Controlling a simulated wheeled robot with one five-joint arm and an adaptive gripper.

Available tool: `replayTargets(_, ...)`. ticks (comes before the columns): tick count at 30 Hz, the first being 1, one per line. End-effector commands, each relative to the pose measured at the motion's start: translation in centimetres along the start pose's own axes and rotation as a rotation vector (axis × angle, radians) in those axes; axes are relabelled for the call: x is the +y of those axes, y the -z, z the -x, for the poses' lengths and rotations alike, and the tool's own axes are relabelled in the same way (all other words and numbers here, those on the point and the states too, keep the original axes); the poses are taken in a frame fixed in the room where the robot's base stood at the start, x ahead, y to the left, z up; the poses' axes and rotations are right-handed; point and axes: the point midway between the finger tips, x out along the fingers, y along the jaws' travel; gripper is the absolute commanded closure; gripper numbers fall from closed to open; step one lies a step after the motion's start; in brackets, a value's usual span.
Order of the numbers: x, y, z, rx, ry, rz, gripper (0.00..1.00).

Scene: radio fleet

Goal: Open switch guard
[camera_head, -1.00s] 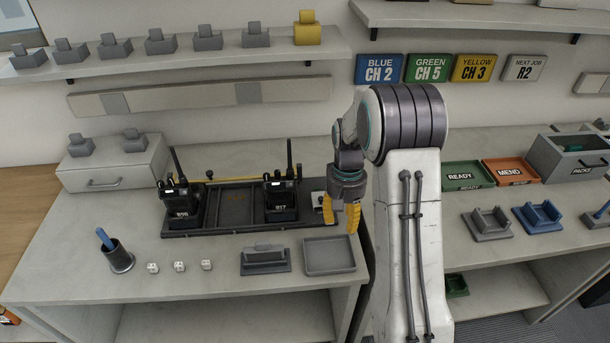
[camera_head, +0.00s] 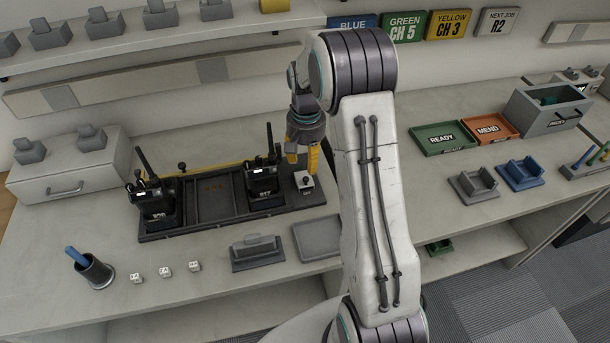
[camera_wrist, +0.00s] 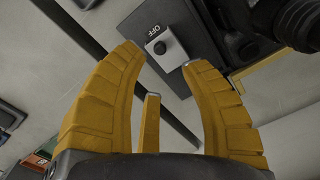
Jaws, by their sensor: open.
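The switch (camera_head: 304,182) is a small pale block with a dark knob at the right end of the dark charging rack (camera_head: 225,205). In the wrist view the switch block (camera_wrist: 168,50) lies just beyond my fingertips, with the word OFF beside it. I cannot make out the guard apart from the block. My gripper (camera_head: 302,165) has yellow fingers pointing down, close above the switch. In the wrist view my gripper (camera_wrist: 165,75) is open, with nothing between its fingers.
Two black radios, the left one (camera_head: 153,200) and the right one (camera_head: 262,178), stand in the rack. A grey tray (camera_head: 318,240) and a grey cradle (camera_head: 257,253) lie in front. The green READY tray (camera_head: 443,138) is at the right.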

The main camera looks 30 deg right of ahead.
Motion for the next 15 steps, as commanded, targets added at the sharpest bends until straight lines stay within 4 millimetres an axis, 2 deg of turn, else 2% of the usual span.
replayTargets(15,0.0,-0.1,-5.7,-0.003,-0.001,-0.008,0.59)
